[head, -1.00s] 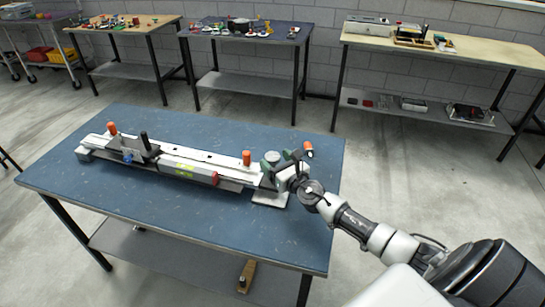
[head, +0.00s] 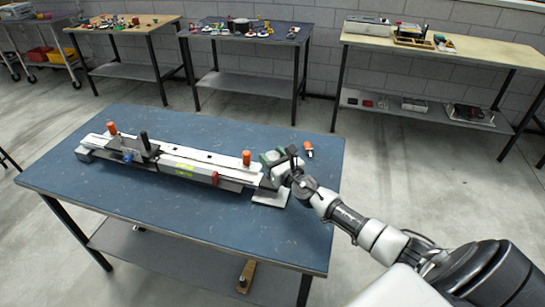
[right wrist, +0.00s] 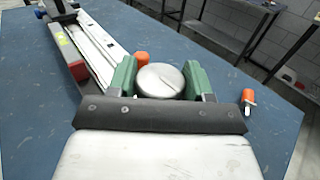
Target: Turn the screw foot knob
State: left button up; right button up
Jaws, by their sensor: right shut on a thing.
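A long white rail fixture (head: 195,158) lies on the blue table; it also shows in the right wrist view (right wrist: 95,45). My right gripper (head: 271,160) is at the fixture's right end, above a pale base plate (head: 270,198). In the right wrist view its green fingers (right wrist: 159,80) are closed on either side of a round silver knob (right wrist: 160,78), whose top shows between them. In the head view the gripper mostly hides the knob. My left gripper is not in view.
An orange knob (head: 246,157) stands on the rail near my right gripper. A loose orange-and-white piece (head: 308,148) is on the table (head: 130,205) beyond the gripper. The table's front is clear. Other benches (head: 250,40) stand behind.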

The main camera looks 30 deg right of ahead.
jog(key=shift+r+m+h+p, duration=0.15)
jog(key=shift+m+h+p, duration=0.45)
jog(key=shift+h+p, duration=0.4)
jog(key=shift+r+m+h+p, duration=0.1)
jog(key=shift+m+h+p, duration=0.5)
jog(key=shift+h+p, duration=0.4)
jog(key=shift+f+m+g+h+p, duration=0.1)
jog(key=shift+m+g+h+p, duration=0.45)
jog(key=shift+m+h, duration=0.4)
jog(key=shift+f+m+g+h, duration=0.1)
jog(key=shift+m+g+h, duration=0.4)
jog(key=shift+h, duration=0.65)
jog(key=shift+f+m+g+h, duration=0.1)
jog(key=shift+m+g+h, duration=0.75)
jog(key=shift+m+h, duration=0.45)
jog(key=shift+h, duration=0.4)
jog(key=o, duration=0.9)
